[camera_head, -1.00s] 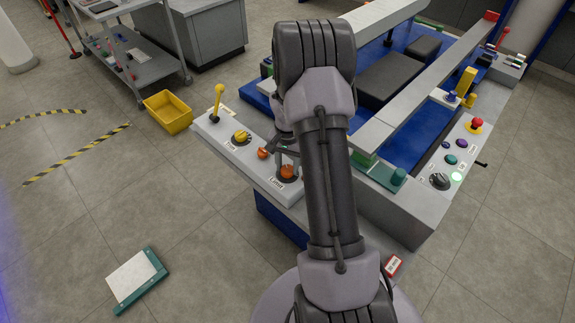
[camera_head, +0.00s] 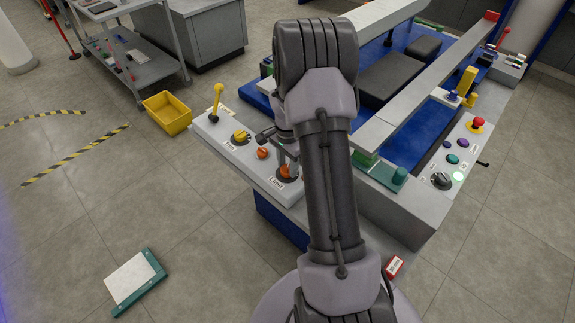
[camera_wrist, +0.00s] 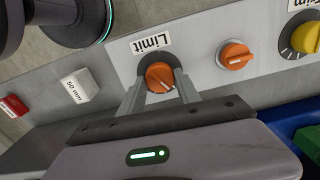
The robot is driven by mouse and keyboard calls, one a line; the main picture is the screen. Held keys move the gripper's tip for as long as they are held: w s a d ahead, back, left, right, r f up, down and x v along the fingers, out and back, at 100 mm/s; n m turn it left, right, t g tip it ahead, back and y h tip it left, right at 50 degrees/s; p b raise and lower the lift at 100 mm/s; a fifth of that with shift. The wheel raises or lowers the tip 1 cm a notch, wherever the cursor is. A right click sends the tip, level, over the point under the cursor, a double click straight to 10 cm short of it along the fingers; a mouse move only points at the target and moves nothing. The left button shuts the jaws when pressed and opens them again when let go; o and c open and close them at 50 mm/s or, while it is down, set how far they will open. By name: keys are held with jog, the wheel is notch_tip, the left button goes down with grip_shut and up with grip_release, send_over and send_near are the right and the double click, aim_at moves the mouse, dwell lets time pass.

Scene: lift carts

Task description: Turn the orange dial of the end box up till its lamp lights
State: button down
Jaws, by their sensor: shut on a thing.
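An orange dial on a dark round base, with the label "Limit" beside it, shows in the wrist view (camera_wrist: 160,77) and on the near end of the grey panel in the head view (camera_head: 287,172). My gripper (camera_wrist: 161,88) has one finger on each side of this dial and is shut on it. The dial's pale pointer mark slants across its face. A second orange knob (camera_wrist: 235,54) stands beside it, clear of my fingers; it also shows in the head view (camera_head: 262,152). I cannot make out a lit lamp beside the Limit dial; my arm covers part of the panel.
A yellow dial (camera_head: 240,136) and a yellow lever (camera_head: 216,103) stand farther along the panel. A white "50 mm" block (camera_wrist: 79,85) is near my gripper in the wrist view. Floor at left is mostly clear.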

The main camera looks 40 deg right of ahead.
aim_at(287, 168)
dwell(0.3)
jog(key=c, duration=0.9)
grip_release()
jog(key=shift+o, duration=0.2)
jog(key=shift+r, duration=0.1)
notch_tip(287, 168, up, 17)
jog(key=p, duration=0.6)
jog(key=shift+r+p, duration=0.15)
jog(key=shift+p, duration=0.15)
